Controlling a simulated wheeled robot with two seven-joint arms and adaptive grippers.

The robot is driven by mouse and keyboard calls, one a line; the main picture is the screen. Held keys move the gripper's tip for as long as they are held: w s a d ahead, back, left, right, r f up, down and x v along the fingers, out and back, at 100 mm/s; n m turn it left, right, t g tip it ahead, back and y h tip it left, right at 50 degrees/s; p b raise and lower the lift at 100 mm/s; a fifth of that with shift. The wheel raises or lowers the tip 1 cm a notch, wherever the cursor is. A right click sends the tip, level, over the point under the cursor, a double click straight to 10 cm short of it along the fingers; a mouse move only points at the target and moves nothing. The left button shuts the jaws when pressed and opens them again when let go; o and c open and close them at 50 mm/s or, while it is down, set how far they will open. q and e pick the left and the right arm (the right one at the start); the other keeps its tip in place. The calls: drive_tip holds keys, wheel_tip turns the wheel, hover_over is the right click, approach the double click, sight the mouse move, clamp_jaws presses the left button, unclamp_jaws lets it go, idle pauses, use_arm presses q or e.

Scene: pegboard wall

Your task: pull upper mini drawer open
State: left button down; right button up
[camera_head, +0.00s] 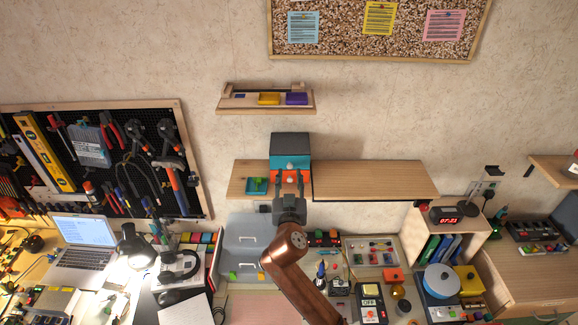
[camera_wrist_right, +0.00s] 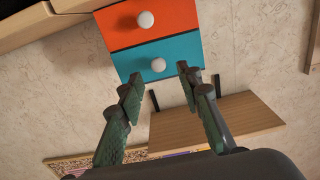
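The mini drawer box (camera_head: 290,142) has a dark top and stands on a wooden wall shelf. Its upper drawer (camera_head: 283,160) has a teal front with a white knob and looks shut. The teal front (camera_wrist_right: 187,50) also shows in the wrist view, which is upside down, with its white knob (camera_wrist_right: 158,65). The orange lower drawer (camera_wrist_right: 175,18) has its own white knob (camera_wrist_right: 145,20). My right gripper (camera_head: 290,173) is open in front of the box. In the wrist view its fingertips (camera_wrist_right: 161,75) flank the teal drawer's knob; contact is not clear. My left gripper is out of view.
The wooden shelf (camera_head: 375,180) extends right of the box, mostly bare. A teal tray (camera_head: 256,185) with a green item sits left of the box. A smaller shelf (camera_head: 265,108) with trays hangs above. A cluttered desk lies below.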

sight(290, 167)
drive_tip(key=w, duration=0.4)
drive_tip(key=shift+p, duration=0.4)
drive_tip(key=shift+w, duration=0.15)
drive_tip(key=shift+f, duration=0.1)
drive_tip(key=c, duration=0.9)
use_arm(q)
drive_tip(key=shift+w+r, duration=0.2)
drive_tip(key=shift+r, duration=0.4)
use_arm(e)
clamp_jaws()
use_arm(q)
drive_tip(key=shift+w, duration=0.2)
